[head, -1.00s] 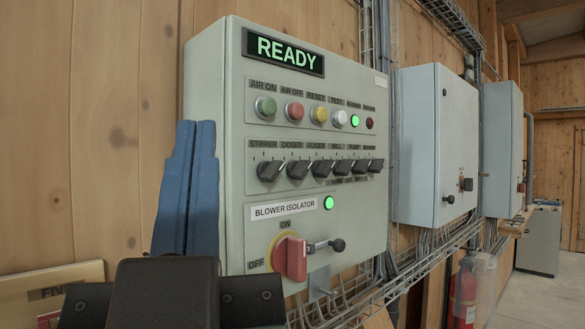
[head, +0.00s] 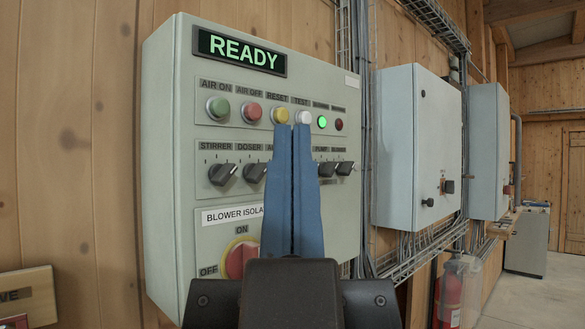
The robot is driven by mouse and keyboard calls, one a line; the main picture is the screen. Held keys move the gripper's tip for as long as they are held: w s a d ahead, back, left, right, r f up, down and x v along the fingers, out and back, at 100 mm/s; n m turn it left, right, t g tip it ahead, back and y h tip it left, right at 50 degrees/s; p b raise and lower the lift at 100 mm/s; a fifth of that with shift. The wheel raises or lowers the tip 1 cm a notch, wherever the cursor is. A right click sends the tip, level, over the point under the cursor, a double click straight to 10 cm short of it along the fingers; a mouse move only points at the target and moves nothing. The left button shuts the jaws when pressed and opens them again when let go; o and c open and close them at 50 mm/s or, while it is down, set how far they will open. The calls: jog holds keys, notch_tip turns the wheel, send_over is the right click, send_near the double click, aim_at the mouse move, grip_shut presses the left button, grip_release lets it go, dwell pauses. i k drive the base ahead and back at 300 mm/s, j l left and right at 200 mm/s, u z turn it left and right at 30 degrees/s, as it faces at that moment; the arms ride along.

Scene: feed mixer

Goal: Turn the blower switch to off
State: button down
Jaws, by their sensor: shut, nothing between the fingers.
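The blower switch (head: 345,168) is the rightmost black knob in the row of selector knobs on the grey control panel (head: 170,150). Its small label above reads BLOWER. My gripper (head: 292,128) is shut and empty. Its two blue fingers point up in front of the panel, left of the blower knob. In the picture they cover the middle knobs of the row and part of the isolator area. I cannot tell how far the fingertips are from the panel. The READY display (head: 240,52) is lit green.
A red isolator handle (head: 240,260) on a yellow plate sits low on the panel, partly hidden by my gripper. Push buttons, including a green one (head: 218,107), line the upper row. Two more grey cabinets (head: 415,145) stand right. A fire extinguisher (head: 450,295) is lower right.

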aim_at(346, 167)
jog(key=i+l, duration=0.15)
jog(key=l, duration=0.15)
jog(key=i+l+u, duration=0.15)
jog(key=l, duration=0.15)
jog(key=i+l, duration=0.15)
jog(key=l, duration=0.2)
jog(key=i+l+u, duration=0.15)
jog(key=l, duration=0.15)
